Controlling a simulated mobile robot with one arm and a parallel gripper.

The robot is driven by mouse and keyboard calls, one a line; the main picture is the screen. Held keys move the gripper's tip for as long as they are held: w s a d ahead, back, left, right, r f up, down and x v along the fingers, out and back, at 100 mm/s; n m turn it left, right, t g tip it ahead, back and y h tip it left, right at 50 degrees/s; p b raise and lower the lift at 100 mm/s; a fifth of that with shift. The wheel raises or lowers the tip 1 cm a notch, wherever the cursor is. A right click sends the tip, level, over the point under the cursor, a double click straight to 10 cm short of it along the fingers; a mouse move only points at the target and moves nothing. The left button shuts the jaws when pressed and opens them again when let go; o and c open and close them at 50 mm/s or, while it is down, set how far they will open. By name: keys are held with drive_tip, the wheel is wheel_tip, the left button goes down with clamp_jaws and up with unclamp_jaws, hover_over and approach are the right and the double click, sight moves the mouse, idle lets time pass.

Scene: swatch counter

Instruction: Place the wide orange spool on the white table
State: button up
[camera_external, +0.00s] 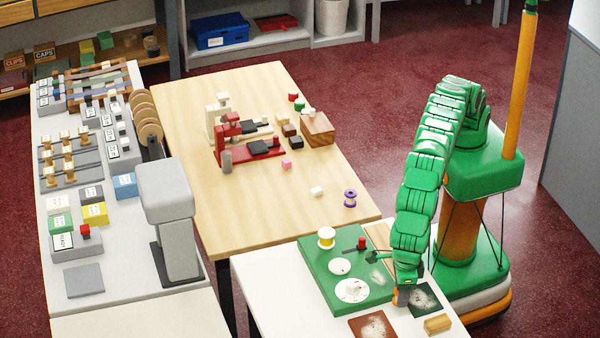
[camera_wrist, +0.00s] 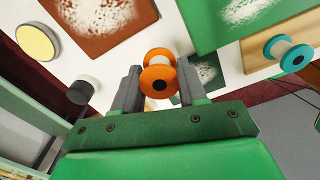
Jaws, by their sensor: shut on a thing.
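My gripper (camera_wrist: 158,76) is shut on the orange spool (camera_wrist: 157,80), which has orange flanges and a pale middle. The spool sits between the two grey fingers in the wrist view. In the external view my gripper (camera_external: 402,288) is low over the right part of the white table (camera_external: 268,290), between a brown patch and a dark green patch. There the spool (camera_external: 399,299) is mostly covered by my gripper. I cannot tell whether the spool touches the tabletop.
A green board (camera_external: 318,262) with a yellow spool (camera_external: 326,238) and white discs lies left of my gripper. The brown patch (camera_external: 373,327), dark green patch (camera_external: 424,299) and wooden block (camera_external: 438,324) are close by. A teal spool (camera_wrist: 290,55) shows in the wrist view.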

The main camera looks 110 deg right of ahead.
sight(396, 317)
drive_tip(key=shift+w+a+f, duration=0.35)
drive_tip(key=shift+a+f, duration=0.05)
drive_tip(key=shift+f, duration=0.15)
drive_tip(key=shift+w+a+f, duration=0.1)
drive_tip(key=shift+f, duration=0.25)
drive_tip(key=shift+f, duration=1.5)
drive_tip(key=shift+f, duration=0.1)
drive_tip(key=o, duration=1.1)
drive_tip(key=shift+a+r, duration=0.1)
drive_tip(key=shift+r, duration=3.75)
